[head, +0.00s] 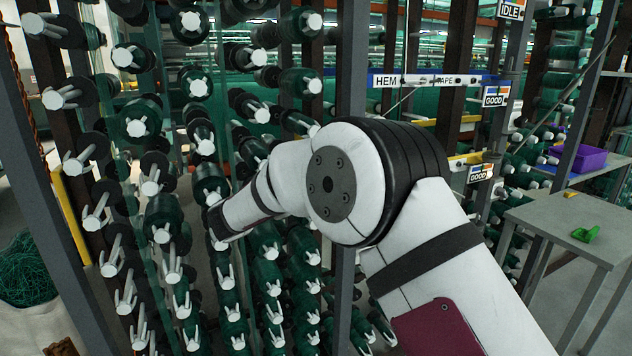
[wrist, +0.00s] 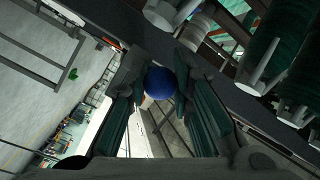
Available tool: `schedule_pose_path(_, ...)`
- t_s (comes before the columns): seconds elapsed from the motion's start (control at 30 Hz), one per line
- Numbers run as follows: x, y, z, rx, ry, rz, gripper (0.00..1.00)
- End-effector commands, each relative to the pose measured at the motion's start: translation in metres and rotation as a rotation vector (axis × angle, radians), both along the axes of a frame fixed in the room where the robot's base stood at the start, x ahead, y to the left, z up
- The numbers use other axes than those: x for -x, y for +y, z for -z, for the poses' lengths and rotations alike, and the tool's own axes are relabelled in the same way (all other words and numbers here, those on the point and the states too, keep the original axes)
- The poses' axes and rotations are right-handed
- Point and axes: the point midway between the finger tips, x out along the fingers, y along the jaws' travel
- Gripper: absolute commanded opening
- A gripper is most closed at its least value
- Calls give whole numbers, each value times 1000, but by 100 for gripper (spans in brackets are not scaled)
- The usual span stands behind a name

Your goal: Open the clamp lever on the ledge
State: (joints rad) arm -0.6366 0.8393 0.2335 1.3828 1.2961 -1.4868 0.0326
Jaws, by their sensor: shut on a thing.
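In the wrist view, a round blue knob (wrist: 160,82) sits between the two dark fingers of my gripper (wrist: 161,73). My gripper is shut on this knob, which looks like the end of the clamp lever. A small pale piece shows just below the knob; the rest of the lever and its clamp are hidden. I cannot tell the lever's angle. A dark grey beam (wrist: 255,108) runs diagonally close beyond the fingers and may be the ledge. In the head view my arm reaches left toward the spool rack, and my gripper and the lever are hidden.
A rack of green thread spools (head: 197,88) on pale pegs fills the left and middle, close around my arm. A dark upright post (head: 344,290) stands behind the arm. At right are a grey table (head: 560,215) with a small green object (head: 586,234) and a purple bin (head: 580,158).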

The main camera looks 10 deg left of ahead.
Motion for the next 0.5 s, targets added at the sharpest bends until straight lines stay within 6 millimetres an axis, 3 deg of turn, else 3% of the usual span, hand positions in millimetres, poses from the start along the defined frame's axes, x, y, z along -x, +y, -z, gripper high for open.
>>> schedule_pose_path(0.2,-1,-1,-1,1,-2,1,0)
schedule_pose_path(0.23,-1,-1,-1,0,-2,1,25)
schedule_pose_path(0.3,-1,-1,-1,0,-2,1,41)
schedule_pose_path(0.5,-1,-1,-1,0,-1,-1,43)
